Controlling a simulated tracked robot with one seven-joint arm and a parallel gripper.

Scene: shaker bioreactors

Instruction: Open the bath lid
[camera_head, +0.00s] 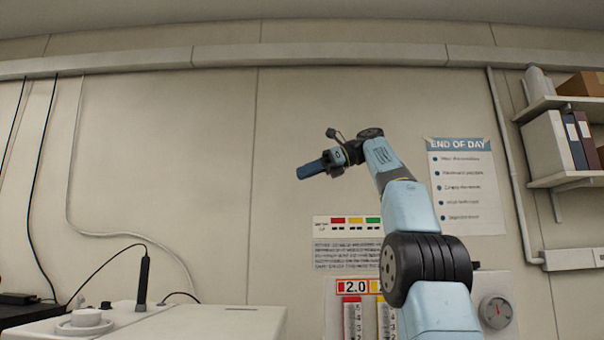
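My gripper (312,168) is at the end of my raised light-blue arm, near the middle of the picture, and points left. It is in the air in front of the wall, small and seen from the side, so I cannot tell whether its fingers are open or shut. At the lower left is the white top of a unit (215,322) with a round white knob (86,318) on it. This may be the bath and its lid, but the picture cuts it off and I cannot be sure. My gripper is above and to the right of it, clearly apart.
A black upright probe (143,280) with a cable stands on the white unit. Behind my arm are an END OF DAY poster (466,187), a coloured chart (348,243) and a round gauge (496,312). Shelves (565,104) with binders are at the right. The air left of my gripper is clear.

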